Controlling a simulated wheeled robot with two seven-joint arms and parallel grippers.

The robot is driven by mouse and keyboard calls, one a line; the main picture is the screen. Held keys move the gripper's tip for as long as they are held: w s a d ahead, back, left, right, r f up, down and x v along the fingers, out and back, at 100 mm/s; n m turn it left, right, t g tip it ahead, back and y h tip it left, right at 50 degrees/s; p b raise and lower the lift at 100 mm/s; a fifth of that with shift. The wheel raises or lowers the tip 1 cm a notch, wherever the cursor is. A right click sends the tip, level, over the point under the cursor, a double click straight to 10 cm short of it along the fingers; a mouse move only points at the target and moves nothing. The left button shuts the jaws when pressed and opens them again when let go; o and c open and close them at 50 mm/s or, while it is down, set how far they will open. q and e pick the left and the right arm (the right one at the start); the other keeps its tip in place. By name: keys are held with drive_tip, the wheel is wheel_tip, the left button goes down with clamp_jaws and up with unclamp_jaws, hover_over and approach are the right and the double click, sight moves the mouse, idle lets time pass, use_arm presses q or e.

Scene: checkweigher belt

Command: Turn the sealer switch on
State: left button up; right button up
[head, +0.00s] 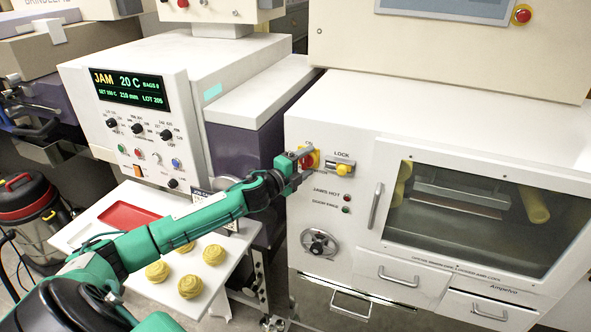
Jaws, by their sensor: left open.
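The sealer switch (311,160) is a red knob on a yellow plate, on the white front panel of the sealer cabinet (365,135). My left gripper (304,164) is open, right at the switch, with its fingers partly covering the knob and the lettering around it. I cannot tell whether the fingers touch the knob, nor which way the knob is turned. My right gripper is not in view.
A yellow LOCK handle (344,170) sits just right of the switch, with small indicator lamps (346,198) and a round handwheel (319,243) below. A windowed door (480,215) fills the right. A white table (85,232) holds pasta nests (190,286) and a red tray (128,215).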

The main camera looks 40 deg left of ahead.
use_arm(q)
drive_tip(key=s+a+b, duration=0.2)
drive_tip(key=s+b, duration=0.4)
drive_tip(key=s, duration=0.7)
drive_tip(key=shift+s, duration=0.2)
idle(0.6)
